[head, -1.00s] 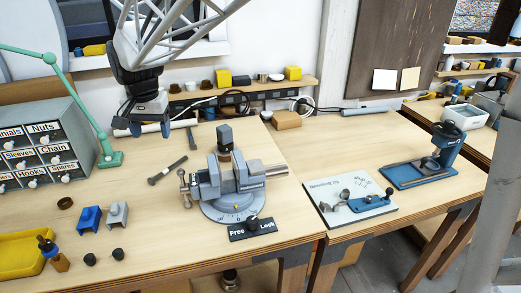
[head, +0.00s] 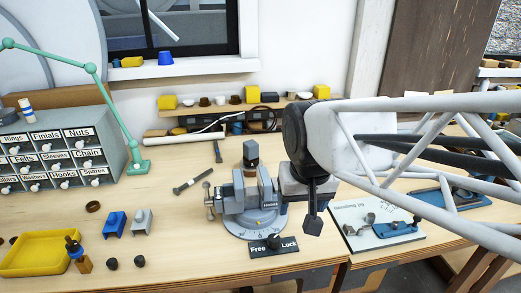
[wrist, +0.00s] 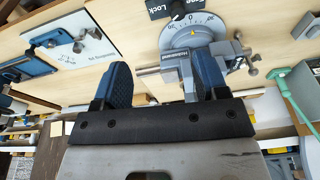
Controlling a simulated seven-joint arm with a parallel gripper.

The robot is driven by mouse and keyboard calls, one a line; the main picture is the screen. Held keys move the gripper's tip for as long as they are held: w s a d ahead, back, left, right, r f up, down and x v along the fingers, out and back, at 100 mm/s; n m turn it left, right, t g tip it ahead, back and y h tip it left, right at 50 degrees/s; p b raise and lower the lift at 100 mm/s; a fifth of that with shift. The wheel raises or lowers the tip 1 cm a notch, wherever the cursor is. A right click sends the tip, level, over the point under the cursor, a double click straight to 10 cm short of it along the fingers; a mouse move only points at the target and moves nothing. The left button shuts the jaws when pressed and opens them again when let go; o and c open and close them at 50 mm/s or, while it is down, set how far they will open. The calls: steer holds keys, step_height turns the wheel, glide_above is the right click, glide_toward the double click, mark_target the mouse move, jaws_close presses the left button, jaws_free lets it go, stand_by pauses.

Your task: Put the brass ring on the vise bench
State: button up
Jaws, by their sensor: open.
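A small dark brown ring (head: 93,206), the only loose ring I can make out, lies flat on the left of the wooden vise bench (head: 180,225); its colour is too dark to confirm brass. The grey vise (head: 250,200) stands on a round dial base near the bench's right end, with a dark block upright at its top. My gripper (head: 312,218) hangs just right of the vise, above the bench, well away from the ring. The ring is not seen there.
A yellow tray (head: 45,255), a blue block (head: 114,224), a grey block (head: 141,222) and black knobs lie near the ring. A labelled drawer cabinet (head: 60,150) and green lamp arm (head: 115,115) stand behind. A Free/Lock plate (head: 274,246) fronts the vise. The bench middle is fairly clear.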

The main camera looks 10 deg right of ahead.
steer(key=s+d+f, duration=0.2)
steer(key=s, duration=0.4)
steer(key=shift+d+f, duration=0.4)
stand_by(0.8)
